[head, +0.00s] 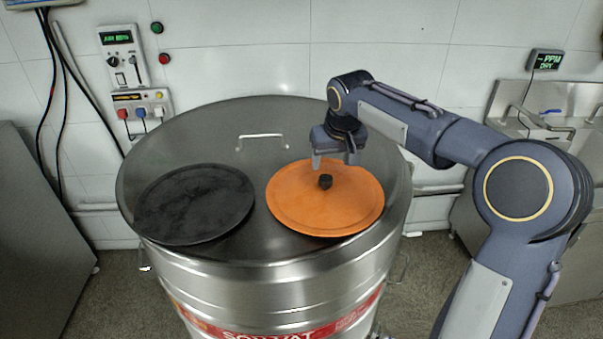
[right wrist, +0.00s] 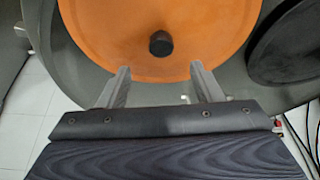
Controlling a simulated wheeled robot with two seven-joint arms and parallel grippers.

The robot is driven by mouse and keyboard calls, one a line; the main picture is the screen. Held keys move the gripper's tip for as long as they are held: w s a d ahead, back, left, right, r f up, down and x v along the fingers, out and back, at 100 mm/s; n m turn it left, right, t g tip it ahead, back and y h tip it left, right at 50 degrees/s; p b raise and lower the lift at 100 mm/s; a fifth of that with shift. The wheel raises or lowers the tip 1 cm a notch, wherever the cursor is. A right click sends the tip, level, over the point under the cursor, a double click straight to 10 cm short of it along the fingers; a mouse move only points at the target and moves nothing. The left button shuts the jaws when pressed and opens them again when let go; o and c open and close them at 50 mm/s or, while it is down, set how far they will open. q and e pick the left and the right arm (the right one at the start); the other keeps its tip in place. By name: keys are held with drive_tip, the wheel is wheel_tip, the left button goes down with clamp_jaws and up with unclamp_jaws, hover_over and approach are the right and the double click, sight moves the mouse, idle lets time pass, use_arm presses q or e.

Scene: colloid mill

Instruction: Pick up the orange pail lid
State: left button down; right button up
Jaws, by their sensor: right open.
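The orange pail lid (head: 300,205) lies flat on top of the steel drum, on the right side of its cover. A small black knob (head: 325,182) stands at its middle. My right gripper (head: 334,162) is open and empty above the far part of the lid, behind the knob. In the right wrist view the orange lid (right wrist: 110,40) fills the top middle. Its knob (right wrist: 161,43) shows beyond the fingertips, roughly between their lines. The right gripper's two fingers (right wrist: 160,78) are spread apart there. My left gripper is not in view.
A black lid (head: 195,203) lies left of the orange one on the steel drum top (head: 262,235). A metal handle (head: 262,137) stands up behind the lids. Switch boxes (head: 142,104) hang on the tiled wall. A steel sink unit (head: 560,98) stands at the right.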

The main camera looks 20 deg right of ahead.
sight(326, 178)
drive_tip(key=p+x, duration=0.1)
drive_tip(key=x, duration=0.6)
drive_tip(key=shift+w+f+p, duration=0.2)
drive_tip(key=shift+f+p, duration=0.1)
drive_tip(key=shift+f, duration=0.05)
drive_tip(key=shift+a, duration=0.1)
drive_tip(key=shift+c, duration=0.3)
drive_tip(key=shift+r, duration=0.1)
clamp_jaws()
